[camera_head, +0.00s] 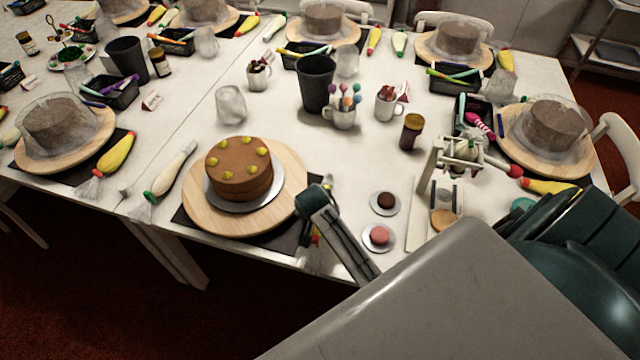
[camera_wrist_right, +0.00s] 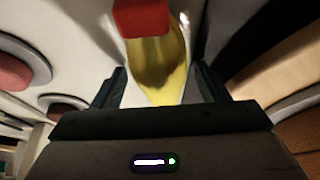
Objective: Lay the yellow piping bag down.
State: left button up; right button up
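The yellow piping bag (camera_wrist_right: 158,70) with a red end piece (camera_wrist_right: 141,18) lies between the two fingers of my right gripper (camera_wrist_right: 160,82) in the right wrist view. The fingers are apart, with light surface showing between them and the bag. In the head view my right gripper (camera_head: 325,195) is low at the table's front edge, just right of the cake's wooden turntable (camera_head: 285,200). There the bag (camera_head: 314,236) is mostly hidden behind my arm; only a bit of red and yellow shows. I cannot tell whether it touches the table. My left gripper is not in view.
A brown cake (camera_head: 240,170) with yellow dots stands on the turntable. Two small plates with a pink macaron (camera_head: 379,236) and a dark one (camera_head: 385,200) are to the right. A cream piping bag (camera_head: 172,170) lies left.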

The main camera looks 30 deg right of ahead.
jog(key=shift+o, duration=0.5)
jog(key=shift+a+r, duration=0.1)
jog(key=shift+r, duration=0.1)
jog(key=b+v, duration=0.1)
jog(key=v, duration=0.9)
jog(key=shift+s+r+b, duration=0.1)
jog(key=shift+r+b, duration=0.1)
jog(key=shift+b, duration=0.2)
jog(key=shift+f, duration=0.1)
